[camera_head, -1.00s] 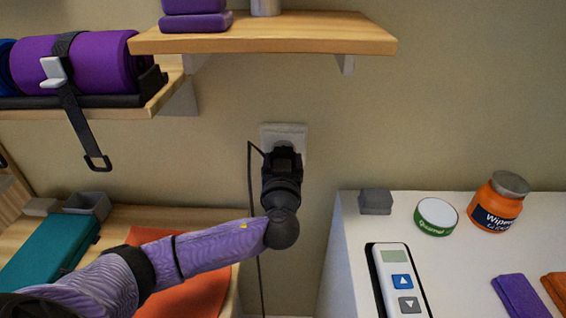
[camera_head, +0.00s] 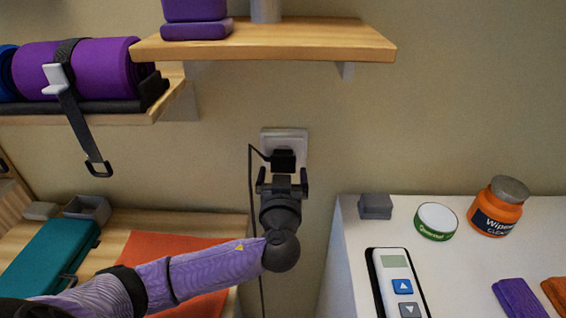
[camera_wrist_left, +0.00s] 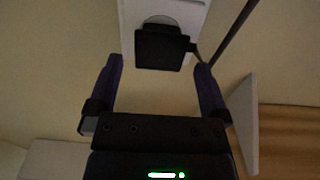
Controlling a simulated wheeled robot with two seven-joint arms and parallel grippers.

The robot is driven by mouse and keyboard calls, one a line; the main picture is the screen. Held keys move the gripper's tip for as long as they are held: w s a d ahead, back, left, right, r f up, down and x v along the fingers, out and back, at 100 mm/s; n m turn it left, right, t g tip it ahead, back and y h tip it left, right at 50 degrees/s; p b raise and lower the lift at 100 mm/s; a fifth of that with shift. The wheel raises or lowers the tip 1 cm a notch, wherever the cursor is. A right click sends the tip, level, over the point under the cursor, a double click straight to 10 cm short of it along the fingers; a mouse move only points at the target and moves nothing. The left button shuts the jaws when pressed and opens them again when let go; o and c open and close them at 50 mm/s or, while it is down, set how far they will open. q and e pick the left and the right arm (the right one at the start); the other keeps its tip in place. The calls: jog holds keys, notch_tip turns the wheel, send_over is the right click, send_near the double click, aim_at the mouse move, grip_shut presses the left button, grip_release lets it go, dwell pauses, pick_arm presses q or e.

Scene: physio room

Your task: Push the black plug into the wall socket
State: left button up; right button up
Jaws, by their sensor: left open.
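The black plug (camera_head: 284,160) sits at the white wall socket (camera_head: 298,136), with its cable hanging down on the left in the head view. In the left wrist view the plug (camera_wrist_left: 163,48) covers the lower part of the round recess of the socket (camera_wrist_left: 190,10). I cannot tell whether it is fully seated. My left gripper (camera_head: 283,175) is open just in front of and below the plug. In the left wrist view its two fingers (camera_wrist_left: 160,80) stand apart, with a gap between them and the plug. My right gripper is not in view.
A wooden shelf (camera_head: 270,45) juts out above the socket. A white cabinet (camera_head: 455,265) with a handheld remote (camera_head: 395,285), a green-labelled tin (camera_head: 436,221) and an orange jar (camera_head: 496,208) stands at right. A wooden bench (camera_head: 190,222) lies at lower left. The wall around the socket is clear.

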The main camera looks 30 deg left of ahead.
pick_arm(q)
jog(key=v, duration=0.6)
jog(key=shift+s+p, duration=0.15)
jog(key=shift+p, duration=0.15)
